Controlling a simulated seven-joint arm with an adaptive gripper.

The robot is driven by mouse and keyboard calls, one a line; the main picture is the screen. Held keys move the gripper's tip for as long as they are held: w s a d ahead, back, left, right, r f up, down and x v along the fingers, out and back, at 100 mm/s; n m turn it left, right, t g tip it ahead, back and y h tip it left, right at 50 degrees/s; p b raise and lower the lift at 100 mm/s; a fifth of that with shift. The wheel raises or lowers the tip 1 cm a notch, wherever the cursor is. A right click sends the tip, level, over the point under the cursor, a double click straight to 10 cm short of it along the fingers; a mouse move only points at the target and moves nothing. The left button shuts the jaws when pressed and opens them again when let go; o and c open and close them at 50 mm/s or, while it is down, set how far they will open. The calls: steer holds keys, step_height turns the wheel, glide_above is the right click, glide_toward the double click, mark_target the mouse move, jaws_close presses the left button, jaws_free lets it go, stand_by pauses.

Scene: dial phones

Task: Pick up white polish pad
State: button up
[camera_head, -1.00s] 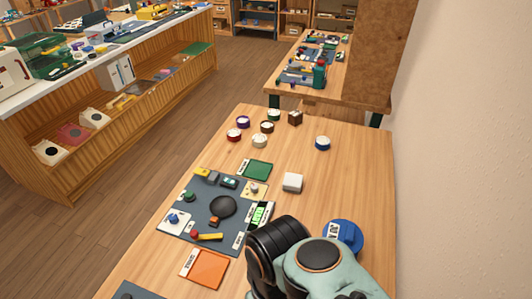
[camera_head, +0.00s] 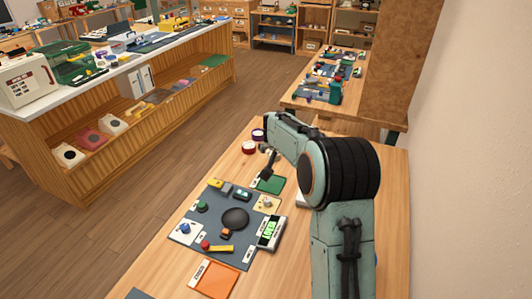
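My gripper (camera_head: 267,161) is a dark shape at the end of my pale green arm, low over the far part of the wooden table. It is small and seen from behind, so I cannot tell whether it is open or shut. The white round pad, seen a second ago among the coloured round pads, is hidden behind my gripper and arm. A white block (camera_head: 301,201) is mostly covered by my arm.
A dark mat (camera_head: 190,253) with small tools and parts lies on the table (camera_head: 252,284). A green tray (camera_head: 271,184) and an orange tray (camera_head: 214,279) lie by it. A wooden counter (camera_head: 180,120) stands left across the floor; another table stands behind.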

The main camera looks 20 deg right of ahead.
steer(key=s+d+f+g, duration=0.1)
steer(key=d+f, duration=0.1)
steer(key=f, duration=0.3)
steer(key=s+d+f+m+g, duration=0.1)
steer(key=d+f, duration=0.1)
steer(key=f, duration=0.3)
steer(key=s+d+f+g+y, duration=0.1)
steer(key=s+d+f, duration=0.1)
steer(key=f, duration=0.3)
steer(key=shift+f+m, duration=0.1)
steer(key=shift+m, duration=0.3)
steer(key=x, duration=0.6)
steer(key=shift+d+f, duration=0.15)
steer(key=shift+d, duration=0.05)
steer(key=c, duration=1.2)
